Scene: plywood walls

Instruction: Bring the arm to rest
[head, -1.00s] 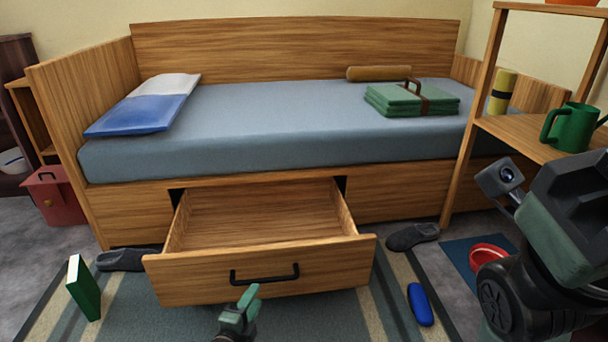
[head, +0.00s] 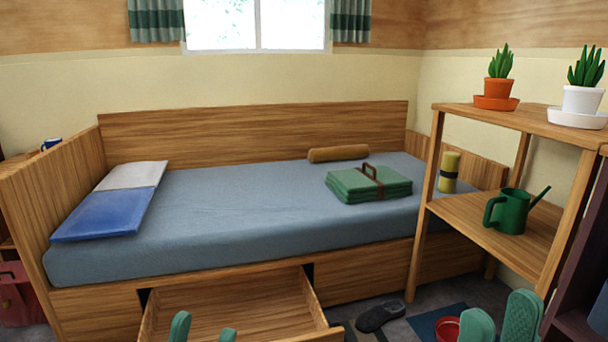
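My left gripper (head: 204,331) shows at the bottom edge as two green fingertips standing apart, in front of the open drawer (head: 240,306) under the bed. Nothing shows between them. My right gripper (head: 500,322) shows at the bottom right as two green fingertips, also apart with nothing seen between them. It is near the red bowl (head: 447,328) in the picture and below the shelf. The rest of both arms is out of the frame or hidden. The drawer's front and handle are mostly cut off by the bottom edge.
The bed (head: 250,220) carries a blue-and-white pillow (head: 115,203), a folded green blanket (head: 368,184) and a brown bolster (head: 338,153). A wooden shelf (head: 470,237) at the right holds a green watering can (head: 510,213) and potted plants (head: 498,80). A dark slipper (head: 379,316) lies on the floor.

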